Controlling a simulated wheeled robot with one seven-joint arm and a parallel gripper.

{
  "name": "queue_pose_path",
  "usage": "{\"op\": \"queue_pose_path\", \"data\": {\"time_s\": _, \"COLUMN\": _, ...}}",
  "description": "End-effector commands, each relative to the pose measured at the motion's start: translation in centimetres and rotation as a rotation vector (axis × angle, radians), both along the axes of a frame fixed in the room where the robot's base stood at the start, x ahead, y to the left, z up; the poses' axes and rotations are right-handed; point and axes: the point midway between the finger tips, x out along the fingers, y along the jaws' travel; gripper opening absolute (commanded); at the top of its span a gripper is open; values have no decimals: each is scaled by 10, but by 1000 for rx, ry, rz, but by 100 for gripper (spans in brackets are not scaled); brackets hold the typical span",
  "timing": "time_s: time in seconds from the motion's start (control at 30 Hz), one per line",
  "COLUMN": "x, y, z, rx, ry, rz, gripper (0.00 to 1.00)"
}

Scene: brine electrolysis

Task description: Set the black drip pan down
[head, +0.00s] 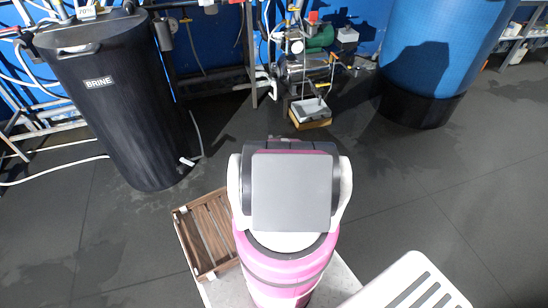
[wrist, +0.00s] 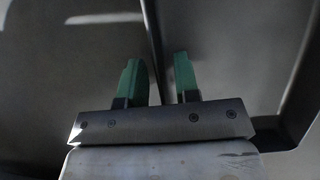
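In the wrist view my gripper (wrist: 161,75) shows its two green fingertips, a narrow gap apart. A thin upright dark wall runs down between them. Broad dark surfaces with raised edges fill the picture around the fingers; I take them to be the black drip pan (wrist: 225,40), seen very close. The fingers appear shut on its thin wall, though the contact itself is in shadow. In the head view my own arm hides the gripper, and I cannot make out the pan there.
A black brine tank (head: 125,115) stands at the left, and a blue tank (head: 430,50) at the back right. A small grey tray (head: 311,108) sits low by the pump equipment. A wooden slatted crate (head: 205,235) is beside my arm. The dark floor is open at right.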

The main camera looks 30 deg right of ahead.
Motion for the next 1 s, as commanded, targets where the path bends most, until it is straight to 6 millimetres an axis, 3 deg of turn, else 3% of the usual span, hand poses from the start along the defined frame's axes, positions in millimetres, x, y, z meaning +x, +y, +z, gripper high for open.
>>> {"op": "queue_pose_path", "data": {"time_s": 0.53, "x": -38, "y": -4, "z": 89, "rx": -1, "ry": 0, "rz": 0, "gripper": 30}}
{"op": "queue_pose_path", "data": {"time_s": 0.8, "x": -45, "y": -6, "z": 109, "rx": -1, "ry": 1, "rz": 2, "gripper": 30}}
{"op": "queue_pose_path", "data": {"time_s": 0.9, "x": -44, "y": 3, "z": 119, "rx": -13, "ry": 2, "rz": 49, "gripper": 30}}
{"op": "queue_pose_path", "data": {"time_s": 1.0, "x": -41, "y": 30, "z": 146, "rx": -51, "ry": 5, "rz": 184, "gripper": 30}}
